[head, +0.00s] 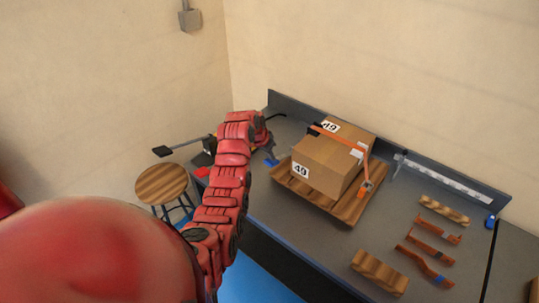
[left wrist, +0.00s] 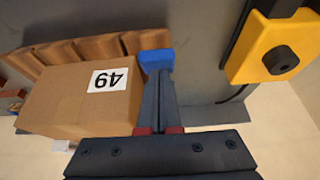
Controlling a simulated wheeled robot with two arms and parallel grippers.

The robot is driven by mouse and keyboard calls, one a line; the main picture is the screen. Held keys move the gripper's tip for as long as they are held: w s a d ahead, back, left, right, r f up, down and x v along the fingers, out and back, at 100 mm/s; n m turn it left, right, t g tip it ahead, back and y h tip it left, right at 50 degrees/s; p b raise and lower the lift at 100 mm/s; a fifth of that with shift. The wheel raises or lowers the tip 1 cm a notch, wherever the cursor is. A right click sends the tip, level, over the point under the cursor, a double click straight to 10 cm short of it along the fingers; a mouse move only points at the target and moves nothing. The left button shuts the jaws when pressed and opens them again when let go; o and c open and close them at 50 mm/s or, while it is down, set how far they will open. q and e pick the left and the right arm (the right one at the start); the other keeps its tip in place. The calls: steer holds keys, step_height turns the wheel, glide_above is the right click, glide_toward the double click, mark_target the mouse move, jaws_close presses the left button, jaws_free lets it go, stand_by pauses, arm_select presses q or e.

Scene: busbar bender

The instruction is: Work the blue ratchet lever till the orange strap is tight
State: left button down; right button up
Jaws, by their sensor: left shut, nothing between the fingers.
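The cardboard box (head: 325,160) marked 49 sits on a wooden pallet (head: 318,203). The orange strap (head: 338,138) runs over its top and down the right side to an orange buckle-like part (head: 366,187), apparently the ratchet. I cannot make out a blue lever on it or tell how tight the strap is. My left gripper (head: 271,162) is left of the box, apart from the ratchet. In the left wrist view, its blue-tipped fingers (left wrist: 156,60) are shut and empty, beside the box (left wrist: 85,98) and pallet (left wrist: 85,52). My right gripper is out of view.
Brown bars (head: 430,242) and wooden blocks (head: 380,272) lie on the bench's right. A pale rail (head: 445,180) runs along the back. A stool (head: 162,184) stands left of the bench. A yellow device with a black knob (left wrist: 283,58) shows in the left wrist view.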

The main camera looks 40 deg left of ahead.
arm_select(q)
step_height(320, 180, down, 7)
steer(key=s+t+b, duration=0.2)
steer(key=t+b, duration=0.2)
steer(key=b, duration=0.5)
steer(key=shift+s+r+t, duration=0.15)
steer(key=shift+s+t, duration=0.15)
steer(key=shift+s, duration=0.1)
